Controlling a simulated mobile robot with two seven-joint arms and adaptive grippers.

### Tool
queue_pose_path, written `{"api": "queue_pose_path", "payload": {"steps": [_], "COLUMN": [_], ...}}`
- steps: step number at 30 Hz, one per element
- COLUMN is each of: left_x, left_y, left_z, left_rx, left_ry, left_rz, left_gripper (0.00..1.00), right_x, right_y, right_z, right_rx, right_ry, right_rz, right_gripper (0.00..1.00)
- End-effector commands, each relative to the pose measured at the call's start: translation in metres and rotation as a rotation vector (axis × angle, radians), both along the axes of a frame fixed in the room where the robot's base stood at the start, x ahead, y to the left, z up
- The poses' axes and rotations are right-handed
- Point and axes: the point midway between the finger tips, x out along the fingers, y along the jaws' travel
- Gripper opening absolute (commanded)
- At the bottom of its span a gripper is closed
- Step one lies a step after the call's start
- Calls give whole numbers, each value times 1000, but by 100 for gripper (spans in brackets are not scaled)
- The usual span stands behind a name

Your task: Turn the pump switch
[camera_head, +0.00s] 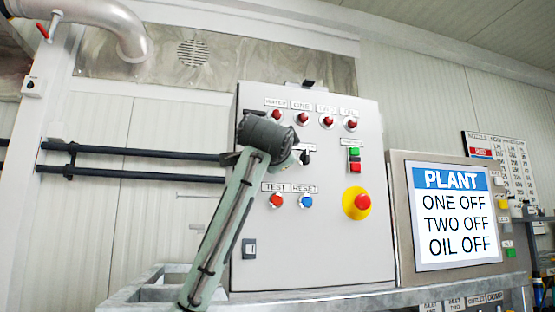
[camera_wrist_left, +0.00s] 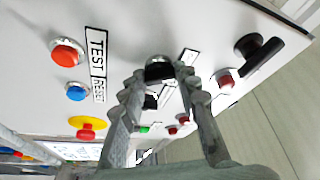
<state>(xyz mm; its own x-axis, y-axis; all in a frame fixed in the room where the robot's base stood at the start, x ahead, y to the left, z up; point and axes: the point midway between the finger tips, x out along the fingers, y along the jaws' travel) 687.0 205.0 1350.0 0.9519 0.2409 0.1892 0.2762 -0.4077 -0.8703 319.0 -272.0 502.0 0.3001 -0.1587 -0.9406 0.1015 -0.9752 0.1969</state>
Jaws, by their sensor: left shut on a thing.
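The grey control panel (camera_head: 330,220) carries lamps, buttons and black rotary switches. My left arm reaches up in front of it, and its wrist hides part of the switch row in the head view. In the left wrist view my left gripper (camera_wrist_left: 160,72) is closed around a black switch knob (camera_wrist_left: 158,68) on the panel face. A second black knob (camera_wrist_left: 150,102) shows between the fingers; it also shows in the head view (camera_head: 305,157), just right of my wrist. The grasped knob's label and exact angle cannot be read. My right gripper is not in view.
A red TEST button (camera_head: 276,201), a blue RESET button (camera_head: 306,202) and an emergency stop (camera_head: 362,202) sit on the panel. A black handle (camera_wrist_left: 262,50) sticks out nearby. The screen (camera_head: 453,218) reads PLANT, ONE OFF, TWO OFF, OIL OFF.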

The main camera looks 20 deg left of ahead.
Motion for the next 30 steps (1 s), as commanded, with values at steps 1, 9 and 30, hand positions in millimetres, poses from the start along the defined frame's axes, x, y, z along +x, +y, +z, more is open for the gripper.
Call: {"api": "queue_pose_path", "payload": {"steps": [1,9,30], "left_x": [1,1,1], "left_y": [-1,-1,0], "left_z": [-3,-3,-2], "left_rx": [-30,-159,-226], "left_ry": [-17,-104,-149], "left_rz": [-2,-1,1], "left_gripper": [2,2,2], "right_x": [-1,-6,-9], "right_y": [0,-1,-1], "right_z": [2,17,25], "right_rx": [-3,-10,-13], "right_ry": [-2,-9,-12], "right_rz": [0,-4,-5], "right_gripper": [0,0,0]}}
